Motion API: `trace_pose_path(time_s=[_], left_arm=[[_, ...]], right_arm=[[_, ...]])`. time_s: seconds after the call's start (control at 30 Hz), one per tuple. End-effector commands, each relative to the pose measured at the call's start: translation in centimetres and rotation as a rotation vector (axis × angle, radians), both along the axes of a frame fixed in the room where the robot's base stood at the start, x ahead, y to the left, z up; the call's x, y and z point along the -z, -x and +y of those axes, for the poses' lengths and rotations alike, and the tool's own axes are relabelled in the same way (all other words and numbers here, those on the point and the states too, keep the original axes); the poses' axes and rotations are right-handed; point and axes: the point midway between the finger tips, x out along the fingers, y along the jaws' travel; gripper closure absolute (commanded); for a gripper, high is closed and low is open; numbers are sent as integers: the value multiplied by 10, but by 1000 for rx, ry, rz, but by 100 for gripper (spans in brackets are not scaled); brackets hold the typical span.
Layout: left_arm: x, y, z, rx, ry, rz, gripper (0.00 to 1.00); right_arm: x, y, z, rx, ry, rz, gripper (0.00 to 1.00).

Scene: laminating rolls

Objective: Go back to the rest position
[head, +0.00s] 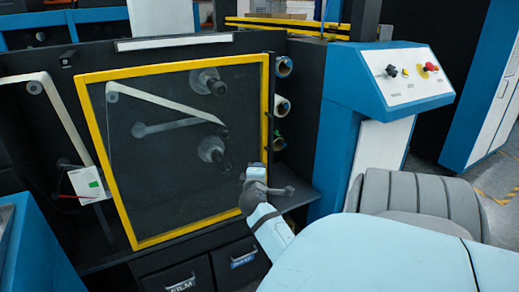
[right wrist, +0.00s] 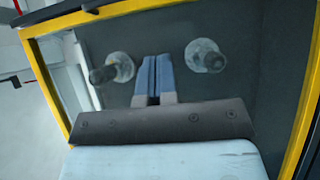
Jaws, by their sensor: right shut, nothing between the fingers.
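My right gripper (right wrist: 153,80) is shut and empty, its two blue-grey fingers together in the right wrist view. In the head view the right gripper (head: 256,172) is small and sits in front of the lower right part of the yellow-framed door. The yellow-framed clear door (head: 170,62) is closed over the dark machine face; it also shows in the right wrist view (right wrist: 33,65). Behind its panel are roll spindles, an upper one (head: 208,82) and a lower one (head: 212,150). My left gripper is not in view.
Several rolls (head: 283,107) sit in a column right of the door. A dark shelf (head: 300,197) is below them. Bins labelled FILM (head: 180,284) and another (head: 243,260) are under the door. A control panel (head: 410,75) with a red button stands on the blue cabinet at right.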

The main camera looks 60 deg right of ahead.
Motion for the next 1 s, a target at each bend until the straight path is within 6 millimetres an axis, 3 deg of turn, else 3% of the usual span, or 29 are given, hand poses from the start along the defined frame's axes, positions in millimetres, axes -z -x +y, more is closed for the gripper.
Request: trace_pose_path(time_s=[0.43,0.57,0.67,0.8,1.0], left_arm=[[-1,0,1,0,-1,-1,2],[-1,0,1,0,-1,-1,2],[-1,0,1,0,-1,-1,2],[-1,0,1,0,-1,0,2],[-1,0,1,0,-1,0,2]], right_arm=[[2,2,14,-12,-6,-3,100],[23,-15,44,-123,-76,-36,100],[55,-35,95,-278,-204,-86,100],[108,-49,188,-496,-468,-160,100],[168,-28,328,-694,-912,-238,100]])
